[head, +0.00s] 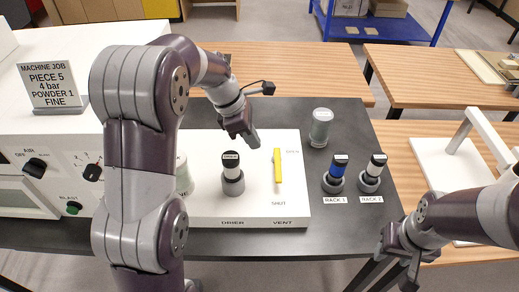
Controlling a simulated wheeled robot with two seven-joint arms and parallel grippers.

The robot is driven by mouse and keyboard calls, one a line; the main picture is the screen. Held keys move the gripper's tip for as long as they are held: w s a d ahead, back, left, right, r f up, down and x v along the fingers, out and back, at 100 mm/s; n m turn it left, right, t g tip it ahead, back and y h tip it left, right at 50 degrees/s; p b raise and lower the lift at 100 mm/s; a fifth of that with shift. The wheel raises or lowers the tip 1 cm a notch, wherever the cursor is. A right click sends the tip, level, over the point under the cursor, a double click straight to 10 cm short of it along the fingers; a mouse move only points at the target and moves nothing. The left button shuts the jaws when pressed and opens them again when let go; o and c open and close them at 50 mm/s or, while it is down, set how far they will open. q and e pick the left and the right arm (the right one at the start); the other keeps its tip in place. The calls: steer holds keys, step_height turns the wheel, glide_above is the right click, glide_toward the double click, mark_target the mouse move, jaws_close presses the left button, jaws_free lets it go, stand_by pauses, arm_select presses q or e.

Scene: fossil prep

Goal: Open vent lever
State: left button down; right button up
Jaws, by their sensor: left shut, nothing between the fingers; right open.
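The yellow vent lever (277,168) stands on the white panel (294,205) above the VENT label. It lies nearly straight up and down in the picture. An OPEN mark is at its upper right and a SHUT mark below it. My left gripper (248,140) is shut and empty, above the panel to the upper left of the lever and apart from it in the picture. My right gripper (393,268) is open and empty at the lower right, by the table's front edge, away from the lever.
A black-and-white vial stands in the drier holder (233,184), left of the lever. Two vials stand in rack 1 (334,184) and rack 2 (370,184). A grey jar (320,128) is behind them. The machine sign (51,87) is at left. My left arm hides part of the machine.

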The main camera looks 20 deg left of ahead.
mark_target(278, 168)
arm_select(q)
steer(key=p+x, duration=0.1)
steer(key=x, duration=0.7)
steer(key=shift+s+d+f, duration=0.1)
steer(key=shift+d, duration=0.1)
steer(key=shift+w+f, duration=0.25)
steer(key=shift+f, duration=0.15)
steer(key=shift+s+d+r, duration=0.1)
arm_select(e)
steer(key=shift+d+r, duration=0.15)
steer(key=shift+r, duration=0.15)
steer(key=shift+r, duration=0.1)
arm_select(q)
steer(key=shift+p, duration=0.3)
steer(key=shift+d+n, duration=0.3)
steer(key=shift+n, duration=0.1)
arm_select(e)
steer(key=shift+w+d+r, duration=0.1)
steer(key=shift+d+r, duration=0.25)
steer(key=shift+d, duration=0.2)
